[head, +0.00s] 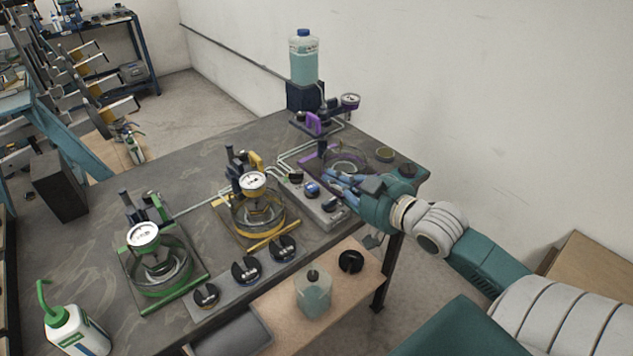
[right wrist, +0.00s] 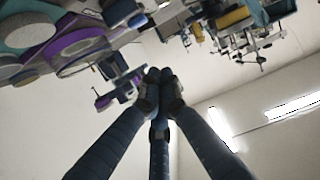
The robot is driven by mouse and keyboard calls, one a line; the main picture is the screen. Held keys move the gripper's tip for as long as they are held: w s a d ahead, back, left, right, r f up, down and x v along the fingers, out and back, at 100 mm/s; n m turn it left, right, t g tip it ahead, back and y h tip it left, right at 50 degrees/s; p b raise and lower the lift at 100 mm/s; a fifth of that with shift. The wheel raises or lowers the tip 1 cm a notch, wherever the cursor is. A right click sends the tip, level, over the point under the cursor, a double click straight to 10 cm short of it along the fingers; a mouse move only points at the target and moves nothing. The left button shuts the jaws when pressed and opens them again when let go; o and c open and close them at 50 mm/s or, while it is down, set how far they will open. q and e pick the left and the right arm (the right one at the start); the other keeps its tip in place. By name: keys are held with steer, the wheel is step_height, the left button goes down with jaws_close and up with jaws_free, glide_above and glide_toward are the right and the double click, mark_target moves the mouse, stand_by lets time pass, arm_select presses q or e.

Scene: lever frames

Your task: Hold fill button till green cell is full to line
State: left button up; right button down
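The green cell (head: 160,270) is a round clear vessel in a green frame at the left of the bench, with a white dial gauge (head: 143,234) above it. I cannot read its liquid level or line. A grey control box (head: 322,213) at the right part of the bench bears a blue button (head: 312,188) and dark knobs. I cannot tell which control is the fill button. My right gripper (head: 334,181) reaches in from the right, just beside the blue button; contact is unclear. In the right wrist view its fingers (right wrist: 160,85) meet at the tips with nothing visible between them. My left gripper is out of view.
A yellow cell (head: 257,218) stands mid-bench and a purple one (head: 345,160) behind my right gripper. Several black knobs (head: 246,271) line the front edge. A bottle of teal liquid (head: 303,58) stands at the back. A white squeeze bottle (head: 75,331) is front left.

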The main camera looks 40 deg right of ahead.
steer(key=p, duration=0.1)
glide_above(312, 188)
steer(key=s, duration=0.2)
steer(key=shift+d+f, duration=0.15)
steer(key=shift+f, duration=0.45)
steer(key=f, duration=0.2)
steer(key=shift+w+f, duration=0.2)
steer(key=shift+f, duration=0.2)
steer(key=shift+s+f+p, duration=0.1)
steer(key=shift+f+p, duration=0.25)
steer(key=shift+f, duration=0.45)
steer(key=shift+f, duration=0.1)
